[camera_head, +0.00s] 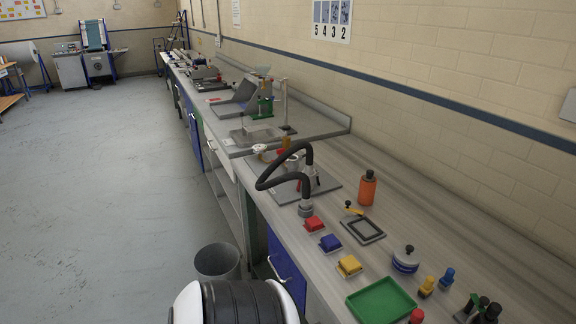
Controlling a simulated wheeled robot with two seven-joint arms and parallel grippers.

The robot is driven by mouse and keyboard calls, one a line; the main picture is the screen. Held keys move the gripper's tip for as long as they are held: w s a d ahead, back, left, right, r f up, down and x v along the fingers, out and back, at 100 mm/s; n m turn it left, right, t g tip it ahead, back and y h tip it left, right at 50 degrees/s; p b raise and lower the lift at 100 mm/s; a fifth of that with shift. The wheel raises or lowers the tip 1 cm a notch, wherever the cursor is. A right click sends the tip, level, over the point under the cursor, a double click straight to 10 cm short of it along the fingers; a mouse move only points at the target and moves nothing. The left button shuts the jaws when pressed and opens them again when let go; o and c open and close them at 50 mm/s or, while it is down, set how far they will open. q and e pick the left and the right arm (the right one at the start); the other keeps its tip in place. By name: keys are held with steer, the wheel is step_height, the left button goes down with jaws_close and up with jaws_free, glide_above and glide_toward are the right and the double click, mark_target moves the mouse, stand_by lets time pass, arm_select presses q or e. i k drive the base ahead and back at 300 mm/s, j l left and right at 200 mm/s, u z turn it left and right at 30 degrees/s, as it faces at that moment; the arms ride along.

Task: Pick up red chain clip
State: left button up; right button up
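A small red block-like piece (314,224) lies on the long grey bench, at the left of a row with a similar blue piece (330,243) and a yellow piece (349,267). It may be the red chain clip, but it is too small to tell. Neither of my grippers is in view.
The bench (290,235) runs along the wall. A green tray (381,301), black frame (363,229), orange bottle (367,188), blue-and-white round pot (405,260) and black hose (262,182) stand there. A grey bin (217,262) is on the floor. Floor at left is clear.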

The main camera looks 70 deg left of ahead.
mark_target(312, 225)
steer(key=j+u, duration=0.1)
steer(key=u, duration=2)
